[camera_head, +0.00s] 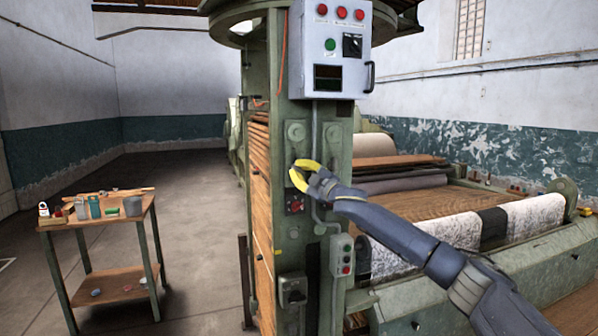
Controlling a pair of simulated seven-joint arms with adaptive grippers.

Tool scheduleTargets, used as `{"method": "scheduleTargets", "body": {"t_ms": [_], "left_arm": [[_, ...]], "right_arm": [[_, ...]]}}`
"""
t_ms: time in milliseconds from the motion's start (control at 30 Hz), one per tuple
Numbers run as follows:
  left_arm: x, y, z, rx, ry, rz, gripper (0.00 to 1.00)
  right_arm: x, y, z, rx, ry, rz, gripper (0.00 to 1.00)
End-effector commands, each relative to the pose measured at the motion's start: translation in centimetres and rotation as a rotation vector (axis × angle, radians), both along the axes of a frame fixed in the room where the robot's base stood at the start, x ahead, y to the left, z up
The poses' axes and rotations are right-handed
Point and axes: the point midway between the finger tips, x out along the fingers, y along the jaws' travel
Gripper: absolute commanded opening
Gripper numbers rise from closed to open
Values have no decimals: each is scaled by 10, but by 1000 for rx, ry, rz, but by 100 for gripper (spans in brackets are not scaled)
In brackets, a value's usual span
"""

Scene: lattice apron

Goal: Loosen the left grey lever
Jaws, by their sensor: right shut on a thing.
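The left grey lever (296,134) is on the front of the green machine post, with its round hub at the top and its lower part running down to my right gripper. A second grey lever (333,134) sits to its right at about the same height. My right gripper (303,174), with yellow fingers, reaches in from the lower right and is shut on the lower part of the left grey lever. The fingers partly hide that end. My left gripper is not in view.
A control box (327,45) with red and green buttons is above the levers. A dark red switch (294,203) is just below my gripper, and a small button box (341,256) is lower right. A wooden table (110,220) with cups stands left, with open floor behind.

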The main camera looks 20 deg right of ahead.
Motion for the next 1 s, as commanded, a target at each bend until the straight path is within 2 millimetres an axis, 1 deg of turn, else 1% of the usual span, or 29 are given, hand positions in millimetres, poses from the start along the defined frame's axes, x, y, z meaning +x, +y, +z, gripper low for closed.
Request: {"method": "scheduleTargets", "body": {"t_ms": [33,300,900,933,1000], "left_arm": [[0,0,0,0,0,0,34],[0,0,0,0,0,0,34],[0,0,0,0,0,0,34],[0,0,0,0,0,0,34],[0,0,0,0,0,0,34]], "right_arm": [[0,-1,3,-28,-5,-2,0],[0,0,2,-127,-9,-2,0],[0,0,2,-156,-10,0,0],[0,0,2,-156,-10,0,12],[0,1,1,-156,-10,0,21]]}}
